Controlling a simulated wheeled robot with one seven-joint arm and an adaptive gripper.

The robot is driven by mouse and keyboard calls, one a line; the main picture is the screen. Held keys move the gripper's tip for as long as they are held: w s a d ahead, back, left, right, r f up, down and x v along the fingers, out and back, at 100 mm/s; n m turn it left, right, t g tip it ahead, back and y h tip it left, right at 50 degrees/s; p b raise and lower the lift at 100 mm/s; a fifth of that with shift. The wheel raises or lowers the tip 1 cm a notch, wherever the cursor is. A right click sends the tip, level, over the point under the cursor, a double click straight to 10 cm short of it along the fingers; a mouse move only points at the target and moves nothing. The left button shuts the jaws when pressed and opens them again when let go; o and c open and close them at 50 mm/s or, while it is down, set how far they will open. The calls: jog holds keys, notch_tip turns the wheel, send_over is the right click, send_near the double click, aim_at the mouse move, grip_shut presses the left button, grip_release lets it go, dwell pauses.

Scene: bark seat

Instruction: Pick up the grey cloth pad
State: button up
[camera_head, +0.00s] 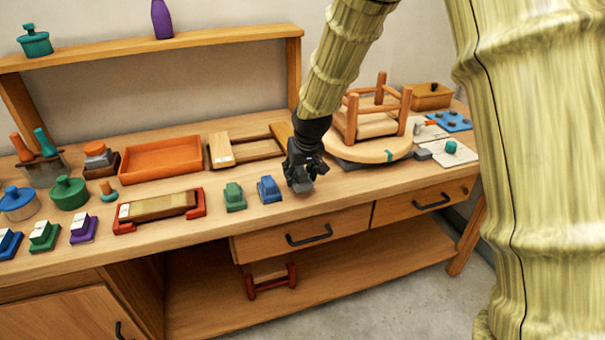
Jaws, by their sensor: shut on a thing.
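My gripper (302,181) is low over the front part of the workbench, just right of a blue block. It points down and is shut on a small grey thing (300,187), which looks like the grey cloth pad. The dark fingers hide most of it, so its full shape does not show. I cannot tell whether it touches the bench top or hangs just above it.
A blue block (268,189) and a green block (234,197) stand close left of my gripper. An upturned wooden stool (372,148) is close on the right. An orange tray (160,160) and a wooden frame (245,146) lie behind. A shelf (150,47) runs above.

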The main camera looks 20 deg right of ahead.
jog(key=s+a+r+b, duration=0.1)
jog(key=s+a, duration=0.6)
jog(key=s, duration=0.4)
jog(key=shift+r, duration=0.2)
jog(key=shift+s, duration=0.1)
